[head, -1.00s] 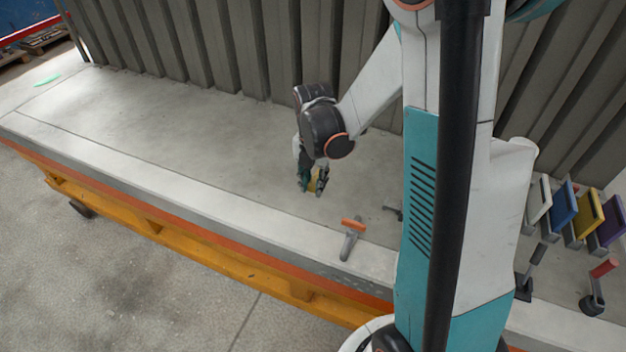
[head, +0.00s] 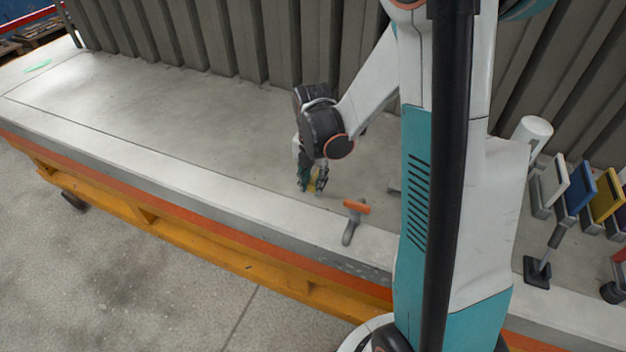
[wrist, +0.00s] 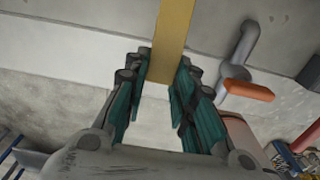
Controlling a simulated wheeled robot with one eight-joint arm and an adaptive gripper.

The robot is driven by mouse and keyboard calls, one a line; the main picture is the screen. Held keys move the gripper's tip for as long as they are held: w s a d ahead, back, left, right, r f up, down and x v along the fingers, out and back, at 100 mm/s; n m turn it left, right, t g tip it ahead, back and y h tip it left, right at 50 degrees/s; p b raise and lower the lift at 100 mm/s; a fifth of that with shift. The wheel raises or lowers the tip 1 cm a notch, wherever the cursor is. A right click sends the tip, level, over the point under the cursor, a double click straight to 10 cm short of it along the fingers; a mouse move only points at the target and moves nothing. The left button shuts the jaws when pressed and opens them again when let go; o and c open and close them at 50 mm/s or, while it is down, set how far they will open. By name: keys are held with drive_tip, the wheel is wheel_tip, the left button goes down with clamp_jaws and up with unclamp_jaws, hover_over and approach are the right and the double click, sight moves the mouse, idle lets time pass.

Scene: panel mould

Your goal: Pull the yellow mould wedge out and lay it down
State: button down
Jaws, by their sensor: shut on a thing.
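The yellow mould wedge (wrist: 172,40) is a flat, long yellow bar in the wrist view, with one end between the teal finger pads. In the head view only a small yellow patch of it (head: 312,188) shows between the fingers. My gripper (head: 313,184) is shut on the wedge, pointing down over the grey concrete bed near its front rim. The gripper's fingers also show in the wrist view (wrist: 160,88). I cannot tell whether the wedge touches the bed.
A grey tool with an orange end (head: 356,207) lies on the rim, right of my gripper. Coloured panels in holders (head: 574,194) and a black-footed tool (head: 538,270) stand at the right. Ribbed grey panels (head: 235,40) line the back. The bed (head: 150,115) is clear at left.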

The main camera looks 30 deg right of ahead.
drive_tip(key=shift+f+b, duration=2.3)
drive_tip(key=shift+f, duration=1.25)
drive_tip(key=c, duration=1.2)
unclamp_jaws()
drive_tip(key=shift+c, duration=0.2)
